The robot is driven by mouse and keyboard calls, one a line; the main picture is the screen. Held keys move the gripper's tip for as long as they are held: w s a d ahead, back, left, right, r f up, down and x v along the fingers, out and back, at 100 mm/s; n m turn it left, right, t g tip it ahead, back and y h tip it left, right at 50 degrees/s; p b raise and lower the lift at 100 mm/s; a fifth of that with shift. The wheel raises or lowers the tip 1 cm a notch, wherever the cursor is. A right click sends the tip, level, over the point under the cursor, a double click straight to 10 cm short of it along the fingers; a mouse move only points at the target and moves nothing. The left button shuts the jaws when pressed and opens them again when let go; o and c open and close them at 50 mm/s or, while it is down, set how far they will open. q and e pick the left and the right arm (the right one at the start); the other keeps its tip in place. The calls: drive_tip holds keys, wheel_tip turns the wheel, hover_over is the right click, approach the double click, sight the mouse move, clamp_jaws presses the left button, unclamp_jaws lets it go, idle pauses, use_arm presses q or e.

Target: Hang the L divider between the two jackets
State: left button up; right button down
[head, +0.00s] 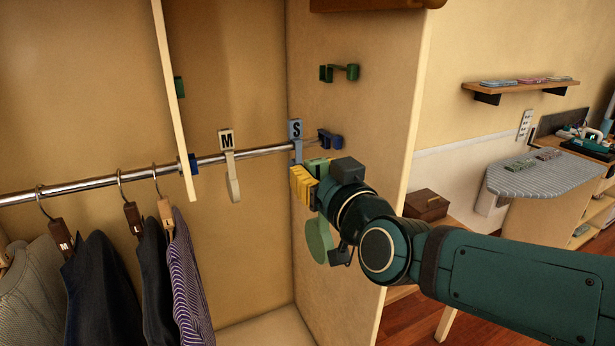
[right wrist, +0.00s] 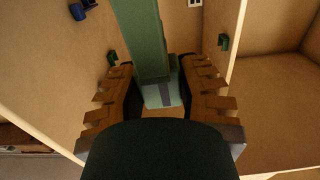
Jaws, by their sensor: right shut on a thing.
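My right gripper (head: 303,185) is shut on a green divider (head: 319,238), which also shows between the fingers in the right wrist view (right wrist: 143,40). The divider is held in front of the rail's right end; I cannot clearly read its letter. The metal rail (head: 108,180) runs across the wardrobe. On its left part hang two dark jackets, one with an M hanger tag (head: 92,285) and one beside it (head: 156,285), close together. A purple striped garment (head: 188,280) with an L hanger tag hangs to their right. My left gripper is not in view.
A white M divider (head: 230,178) and a blue-grey S divider (head: 296,135) hang on the rail's right half. A vertical panel (head: 173,95) stands by the rail between the garments and the M divider. A grey knit garment (head: 30,290) hangs far left.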

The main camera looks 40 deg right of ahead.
drive_tip(key=b+v, duration=0.3)
drive_tip(key=v, duration=0.3)
drive_tip(key=shift+s, duration=0.3)
drive_tip(key=b+v, duration=0.4)
drive_tip(key=v, duration=1.4)
drive_tip(key=shift+b, duration=0.4)
drive_tip(key=shift+d, duration=0.1)
idle(0.6)
